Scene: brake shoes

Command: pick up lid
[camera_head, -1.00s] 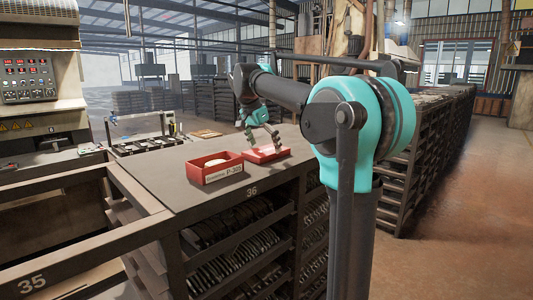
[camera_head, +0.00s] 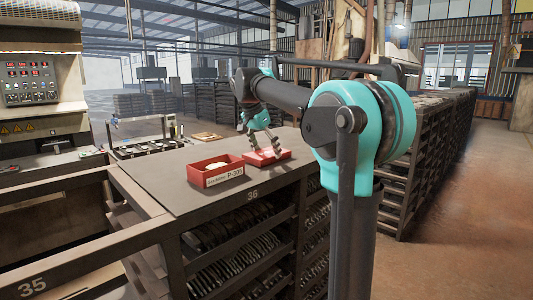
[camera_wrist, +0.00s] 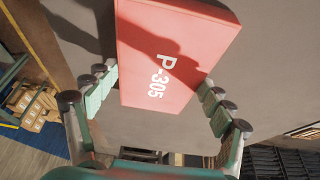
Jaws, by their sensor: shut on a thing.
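The red lid (camera_head: 280,157), marked P-305, is at the table top beside the box, to its right. I cannot tell if it rests on the table or is just above it. In the wrist view, the lid (camera_wrist: 175,50) lies between the two fingers. My gripper (camera_head: 265,148) is over the lid and shut on it, one finger at each side; it also shows in the wrist view (camera_wrist: 153,80). The open red box (camera_head: 216,180), labelled P-305, stands left of the lid with a pale item inside.
The grey table top (camera_head: 160,180) has free room left of and in front of the box. A rack with brake shoes (camera_head: 235,250) is below it. A machine with a control panel (camera_head: 30,83) stands at the far left. A small tray (camera_head: 207,136) lies behind the table.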

